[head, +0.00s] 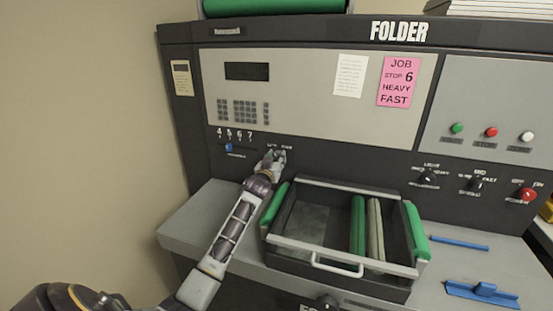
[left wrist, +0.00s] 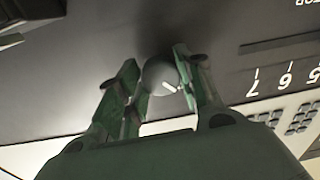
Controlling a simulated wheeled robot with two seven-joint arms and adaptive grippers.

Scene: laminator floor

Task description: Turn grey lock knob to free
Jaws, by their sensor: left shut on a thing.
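The grey lock knob (left wrist: 158,75) shows in the left wrist view as a round grey knob with a short white pointer line, on the dark panel of the folder. My left gripper (left wrist: 155,80) has a finger on each side of it and is shut on it. In the head view my left gripper (head: 273,157) is at the dark panel below the keypad and hides the knob. The small white lettering just above it is partly covered and too small to read surely. My right gripper is in neither view.
A blue slider (head: 228,147) under the numbers 4 to 7 is left of my gripper. A tray with green sides (head: 340,184) stands close below and right. Black knobs (head: 427,176) and a red knob (head: 527,194) are farther right. Blue tools (head: 482,289) lie on the grey shelf.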

